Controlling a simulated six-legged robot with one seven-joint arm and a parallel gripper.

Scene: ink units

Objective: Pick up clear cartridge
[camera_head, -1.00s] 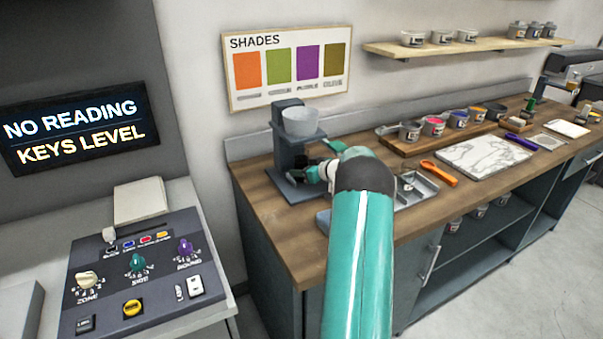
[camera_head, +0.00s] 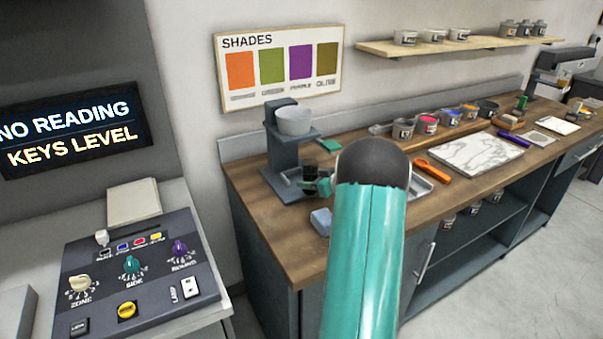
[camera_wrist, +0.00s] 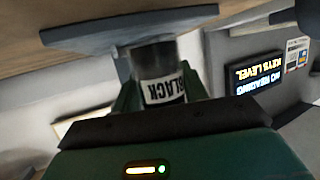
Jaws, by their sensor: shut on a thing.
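I can make out no cartridge marked clear in either view.
The grey stand (camera_head: 282,150) holds a pale cup (camera_head: 295,121). A blue-grey block (camera_head: 321,220) lies near the bench's front edge. Ink pots, a marble slab (camera_head: 482,152) and an orange tool (camera_head: 434,169) lie to the right. A knob panel (camera_head: 140,270) stands at left.

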